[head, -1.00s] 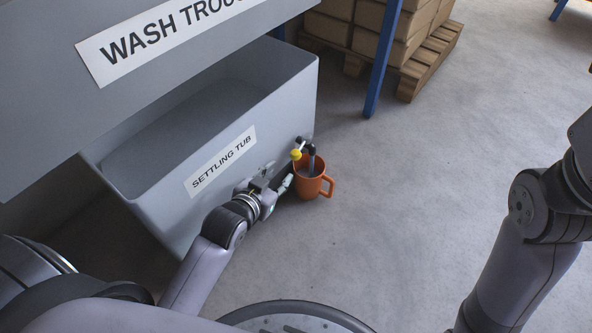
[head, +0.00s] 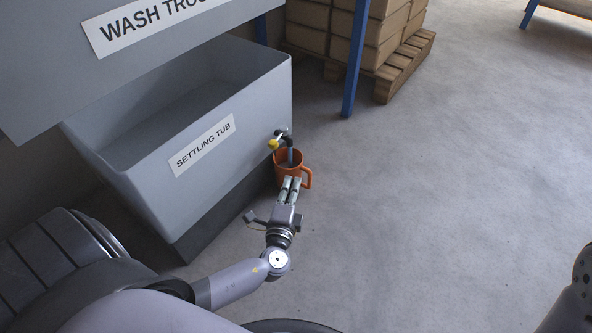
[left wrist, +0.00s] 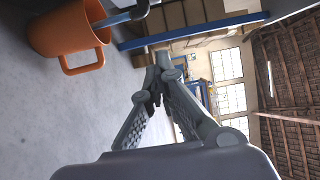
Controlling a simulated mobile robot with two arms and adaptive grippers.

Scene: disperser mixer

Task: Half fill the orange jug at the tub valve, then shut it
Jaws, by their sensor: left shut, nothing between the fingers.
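The orange jug (head: 280,170) stands upright on the floor under the valve of the grey settling tub (head: 150,150), its handle to the right. The valve has a yellow knob (head: 273,143) and a dark spout (head: 288,140). A blue-grey stream (head: 290,157) runs from the spout into the jug; it also shows in the left wrist view (left wrist: 118,19), beside the jug (left wrist: 65,28). The level inside is hidden. My left gripper (head: 290,183) is shut and empty, on the near side of the jug, overlapping it in the picture; contact cannot be told. My right gripper is out of view.
The wash trough (head: 200,45) overhangs the tub. A blue post (head: 355,65) and a pallet (head: 400,75) of stacked boxes (head: 385,35) stand behind. The floor (head: 440,180) right of the jug is clear.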

